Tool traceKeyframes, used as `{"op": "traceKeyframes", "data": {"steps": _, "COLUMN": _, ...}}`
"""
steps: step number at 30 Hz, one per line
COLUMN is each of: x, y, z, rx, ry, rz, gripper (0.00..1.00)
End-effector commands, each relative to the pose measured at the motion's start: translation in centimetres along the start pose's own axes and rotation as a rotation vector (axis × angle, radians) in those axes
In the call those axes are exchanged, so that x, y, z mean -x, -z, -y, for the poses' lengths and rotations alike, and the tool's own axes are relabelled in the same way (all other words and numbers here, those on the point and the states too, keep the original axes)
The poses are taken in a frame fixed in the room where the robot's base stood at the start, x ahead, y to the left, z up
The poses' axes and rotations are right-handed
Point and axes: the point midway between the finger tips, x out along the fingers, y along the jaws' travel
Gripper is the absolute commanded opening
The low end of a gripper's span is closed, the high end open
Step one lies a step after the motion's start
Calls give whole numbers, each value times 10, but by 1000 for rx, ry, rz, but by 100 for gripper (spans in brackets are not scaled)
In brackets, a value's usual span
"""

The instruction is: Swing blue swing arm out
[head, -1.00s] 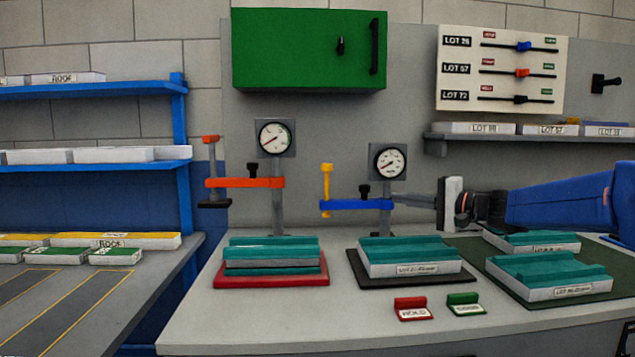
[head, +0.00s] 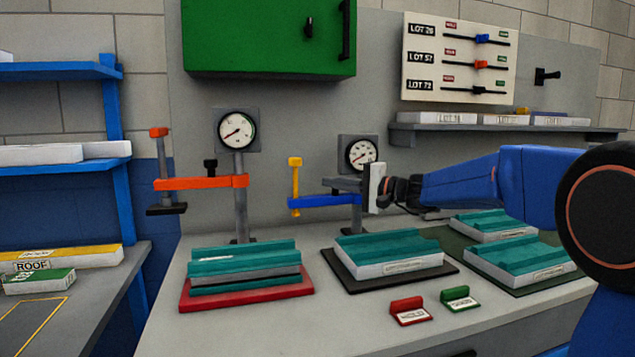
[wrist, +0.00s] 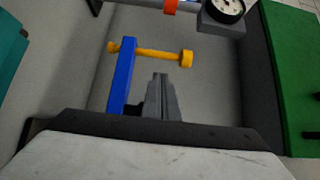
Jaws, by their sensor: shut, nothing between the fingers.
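The blue swing arm (head: 325,201) reaches left from its grey post, with a yellow spindle (head: 295,187) upright at its free end. It stands behind the dark panel stand, beneath a round gauge (head: 362,153). My gripper (head: 330,182) comes in from the right, its grey fingers shut and empty, pointing left just above the blue arm in the picture. In the wrist view the shut fingers (wrist: 161,78) lie right of the blue arm (wrist: 122,80), short of the yellow spindle (wrist: 150,53). I cannot tell whether they touch the arm. The arm's pivot is partly hidden by my gripper.
An orange swing arm (head: 200,183) with its own gauge (head: 237,130) stands to the left. Teal-topped panels (head: 388,247) lie on the bench. A green cabinet (head: 265,40) hangs above. Red (head: 408,311) and green (head: 459,298) tags stand in front.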

Motion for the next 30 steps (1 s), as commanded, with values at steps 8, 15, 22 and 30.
{"op": "traceKeyframes", "data": {"steps": 8, "x": -44, "y": -1, "z": -1, "rx": 0, "ry": -1, "rz": 3, "gripper": 0}}
{"op": "traceKeyframes", "data": {"steps": 15, "x": -77, "y": 0, "z": 0, "rx": 0, "ry": 0, "rz": 2, "gripper": 0}}
{"op": "traceKeyframes", "data": {"steps": 22, "x": -92, "y": 0, "z": 0, "rx": 0, "ry": 0, "rz": 0, "gripper": 0}}
{"op": "traceKeyframes", "data": {"steps": 30, "x": -93, "y": 0, "z": 0, "rx": 0, "ry": 0, "rz": 0, "gripper": 0}}
